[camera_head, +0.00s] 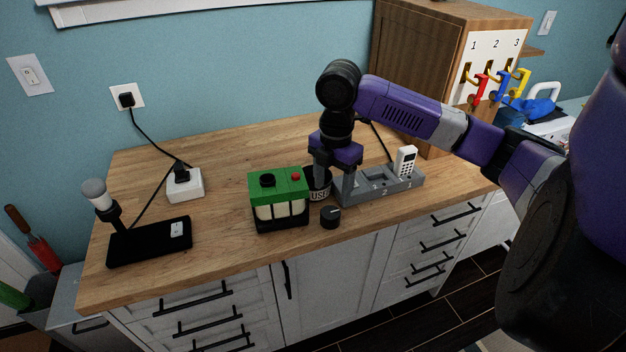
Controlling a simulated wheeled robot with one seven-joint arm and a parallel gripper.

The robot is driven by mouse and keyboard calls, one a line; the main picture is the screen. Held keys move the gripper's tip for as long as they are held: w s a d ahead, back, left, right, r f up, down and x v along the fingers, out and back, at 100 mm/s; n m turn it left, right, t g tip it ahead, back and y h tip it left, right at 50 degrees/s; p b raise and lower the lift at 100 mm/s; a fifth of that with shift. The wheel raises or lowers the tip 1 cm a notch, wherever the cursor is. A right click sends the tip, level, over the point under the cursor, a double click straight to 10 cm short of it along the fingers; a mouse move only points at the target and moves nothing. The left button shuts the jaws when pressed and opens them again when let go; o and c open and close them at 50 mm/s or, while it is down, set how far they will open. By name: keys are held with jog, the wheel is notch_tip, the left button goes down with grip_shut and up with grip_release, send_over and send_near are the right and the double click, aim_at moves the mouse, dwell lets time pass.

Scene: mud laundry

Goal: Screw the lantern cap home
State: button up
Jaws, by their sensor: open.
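The lantern (278,188) stands on the wooden counter, with a green top, pale side panels and a black base. On its green top are a round black piece (267,180) and a red button (295,176). A black round cap (330,217) with a pale mark lies on the counter just right of the lantern. I cannot tell which black piece is the lantern cap. My gripper (333,194) points down, open, right of the lantern and behind the loose black cap. Nothing shows between its fingers. How high the fingertips are is unclear.
A dark cup marked "USED" (319,197) stands partly behind my gripper. A grey numbered tray (404,187) holds a white handset (405,161). A black lamp base (150,243) and a white socket block (185,186) stand left. A wooden cabinet (415,45) stands behind right. Bare counter lies left of the lantern.

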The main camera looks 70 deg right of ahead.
aim_at(331, 212)
jog(key=shift+f+b, duration=2.95)
jog(key=shift+f, duration=1.05)
jog(key=c, duration=0.9)
jog(key=shift+o, duration=0.2)
jog(key=shift+r, duration=0.1)
jog(key=shift+r+p, duration=2.45)
jog(key=shift+r, duration=0.5)
